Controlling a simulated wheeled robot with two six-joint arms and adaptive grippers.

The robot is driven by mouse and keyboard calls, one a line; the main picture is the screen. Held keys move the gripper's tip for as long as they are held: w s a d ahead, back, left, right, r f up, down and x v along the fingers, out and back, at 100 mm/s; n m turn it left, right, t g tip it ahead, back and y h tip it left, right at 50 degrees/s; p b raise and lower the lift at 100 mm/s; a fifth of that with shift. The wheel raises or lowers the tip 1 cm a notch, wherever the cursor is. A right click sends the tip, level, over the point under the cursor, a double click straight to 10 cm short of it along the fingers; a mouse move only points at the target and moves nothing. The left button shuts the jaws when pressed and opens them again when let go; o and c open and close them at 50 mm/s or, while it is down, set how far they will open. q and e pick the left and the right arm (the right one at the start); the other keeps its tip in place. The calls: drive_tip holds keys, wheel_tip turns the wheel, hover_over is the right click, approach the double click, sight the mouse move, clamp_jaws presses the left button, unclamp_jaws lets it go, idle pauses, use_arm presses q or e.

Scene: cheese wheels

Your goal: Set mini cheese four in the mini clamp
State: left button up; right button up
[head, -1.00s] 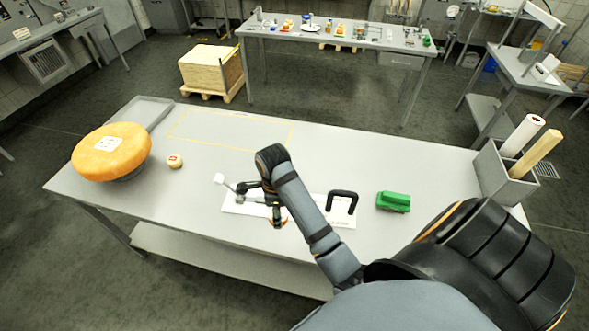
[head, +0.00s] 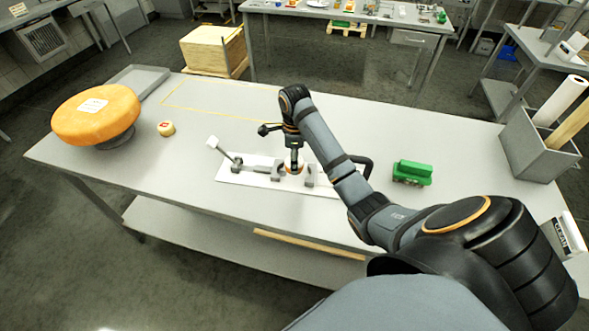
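The mini clamp has a white base plate (head: 235,176), grey jaw blocks, a raised white-tipped lever at its left end and a black handle at its right end, partly behind my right arm. My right gripper (head: 293,158) points down over the middle of the plate. It appears shut on a small round cheese (head: 293,169) with an orange tint, between the grey blocks. I cannot tell whether this cheese touches the plate. Another mini cheese (head: 166,128), pale with a red mark, stands on the table to the left. My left gripper is not in view.
A large orange cheese wheel (head: 97,118) rests on a dark stand at the table's left. A grey tray (head: 140,80) lies behind it. A green object (head: 412,172) sits right of the clamp, and a grey bin (head: 538,148) with rolls stands at the right end. The yellow-outlined area is clear.

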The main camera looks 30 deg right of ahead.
wheel_tip(320, 180, down, 3)
drive_tip(key=shift+w+f, duration=0.1)
drive_tip(key=shift+f, duration=0.05)
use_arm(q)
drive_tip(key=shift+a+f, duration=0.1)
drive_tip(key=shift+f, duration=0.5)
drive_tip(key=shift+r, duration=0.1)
use_arm(e)
drive_tip(key=o, duration=1.2)
drive_tip(key=shift+r, duration=0.25)
wheel_tip(320, 180, up, 12)
drive_tip(key=p, duration=1)
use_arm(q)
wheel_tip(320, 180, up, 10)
use_arm(e)
drive_tip(key=shift+f, duration=0.1)
